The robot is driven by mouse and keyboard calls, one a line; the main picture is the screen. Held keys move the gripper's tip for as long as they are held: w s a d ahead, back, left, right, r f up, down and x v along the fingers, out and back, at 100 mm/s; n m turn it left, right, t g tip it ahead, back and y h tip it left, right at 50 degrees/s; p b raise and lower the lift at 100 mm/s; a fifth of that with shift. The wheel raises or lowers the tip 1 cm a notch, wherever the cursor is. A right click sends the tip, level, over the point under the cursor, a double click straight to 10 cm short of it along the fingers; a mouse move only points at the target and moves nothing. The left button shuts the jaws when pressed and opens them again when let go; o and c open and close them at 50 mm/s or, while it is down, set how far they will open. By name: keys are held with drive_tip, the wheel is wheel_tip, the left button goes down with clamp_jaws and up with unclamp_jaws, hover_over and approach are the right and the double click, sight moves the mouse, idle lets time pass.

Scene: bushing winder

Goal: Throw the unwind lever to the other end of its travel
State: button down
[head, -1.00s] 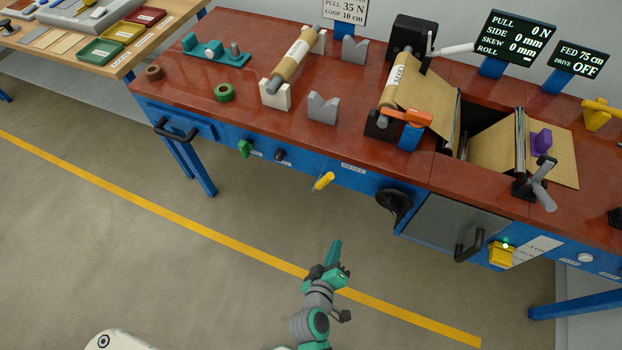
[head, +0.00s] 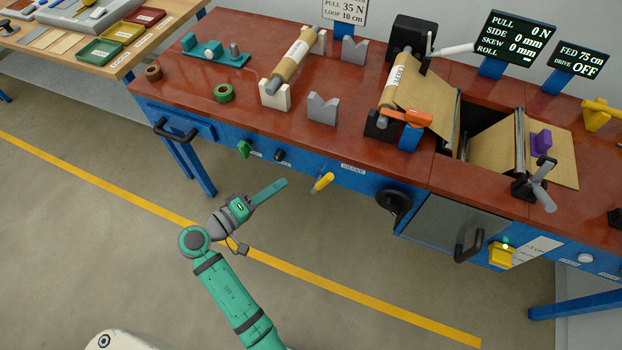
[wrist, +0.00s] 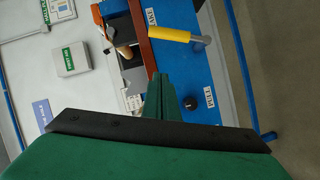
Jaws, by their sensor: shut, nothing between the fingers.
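The yellow-handled lever (head: 322,182) sticks out of the blue front panel, beside a label that appears to read BRAKE (head: 353,168). I take it for the unwind lever, though no label saying unwind is readable. It also shows in the wrist view (wrist: 170,34), with a grey rod at one end. My gripper (head: 285,183) is shut and empty, in front of the panel and just left of the lever in the head view. Its closed fingers (wrist: 160,82) point toward the bench in the wrist view. No contact with the lever is visible.
A green knob (head: 244,149) and a black knob (head: 280,155) sit left of the lever on the panel. A black handwheel (head: 394,204) is to its right. Rolls and stands occupy the red benchtop (head: 250,125) above. The floor in front is clear.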

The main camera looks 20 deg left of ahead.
sight(324, 178)
drive_tip(key=w+d+f, duration=0.3)
drive_tip(key=w+d, duration=0.4)
drive_tip(key=shift+d, duration=0.25)
drive_tip(key=shift+w, duration=0.1)
idle(0.4)
